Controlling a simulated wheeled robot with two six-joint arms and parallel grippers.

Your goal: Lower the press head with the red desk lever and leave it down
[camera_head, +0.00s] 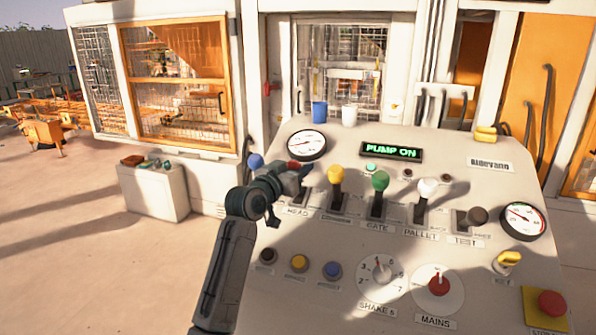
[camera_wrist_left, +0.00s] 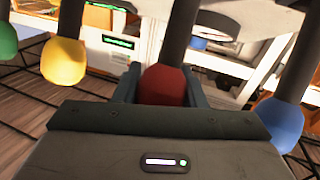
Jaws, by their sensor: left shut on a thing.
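The red desk lever's knob (camera_head: 295,165) shows just above the gripper, over the HEAD label (camera_head: 297,212) on the control desk. My left gripper (camera_head: 299,175) is shut on it. In the left wrist view the red knob (camera_wrist_left: 165,85) sits between the two fingers of my left gripper (camera_wrist_left: 160,88). The red knob lies about in line with the blue and yellow knobs. Much of the lever's slot and shaft is hidden by the gripper in the head view. The press (camera_head: 348,80) stands behind wire mesh at the back; its head's height is unclear. My right gripper is out of view.
The blue knob (camera_head: 255,161) and yellow knob (camera_head: 335,174) stand close on either side. Green (camera_head: 380,181) and white (camera_head: 428,187) knobs follow to the right. A display (camera_head: 391,152) reads PUMP ON.

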